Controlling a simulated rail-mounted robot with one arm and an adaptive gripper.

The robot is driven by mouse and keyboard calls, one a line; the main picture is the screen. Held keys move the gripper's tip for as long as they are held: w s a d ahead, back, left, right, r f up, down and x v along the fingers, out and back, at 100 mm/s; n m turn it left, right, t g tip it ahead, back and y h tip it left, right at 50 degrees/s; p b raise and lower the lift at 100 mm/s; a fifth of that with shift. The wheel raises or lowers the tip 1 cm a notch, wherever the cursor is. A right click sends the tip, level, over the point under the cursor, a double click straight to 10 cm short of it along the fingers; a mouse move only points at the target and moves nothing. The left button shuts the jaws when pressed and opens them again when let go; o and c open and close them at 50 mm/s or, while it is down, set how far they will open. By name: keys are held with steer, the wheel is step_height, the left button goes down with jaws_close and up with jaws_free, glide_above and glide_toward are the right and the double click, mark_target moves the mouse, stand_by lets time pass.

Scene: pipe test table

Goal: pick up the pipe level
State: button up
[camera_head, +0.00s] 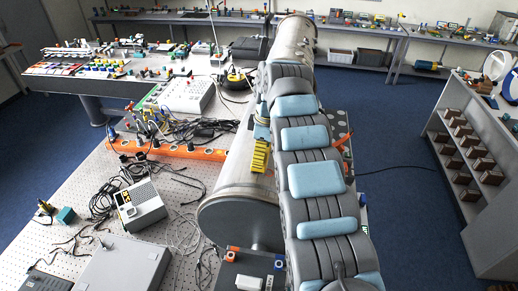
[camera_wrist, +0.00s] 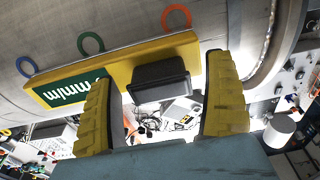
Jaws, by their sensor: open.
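The pipe level is a yellow bar (camera_wrist: 130,62) with a green label and a dark block (camera_wrist: 160,84) on it. It lies against the large grey pipe in the wrist view. My gripper (camera_wrist: 159,68) is open, with one yellow ribbed finger on each side of the dark block and gaps between. The fingertips reach up to the bar; I cannot tell whether they touch it. In the head view, a yellow ribbed finger of my gripper (camera_head: 261,156) shows beside the pipe, and my arm hides the rest. The level cannot be made out there.
The large pipe (camera_head: 239,165) runs along the perforated table (camera_head: 75,203). Colored rings (camera_wrist: 176,17) sit on its surface above the level. An orange rail (camera_head: 180,150), a grey box (camera_head: 140,205) and loose cables lie left of the pipe. A shelf (camera_head: 470,150) stands at the right.

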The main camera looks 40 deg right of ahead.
steer(key=shift+f, duration=0.3)
steer(key=c, duration=1.3)
steer(key=shift+c, duration=0.3)
steer(key=shift+a+r, duration=0.1)
steer(key=shift+r, duration=0.05)
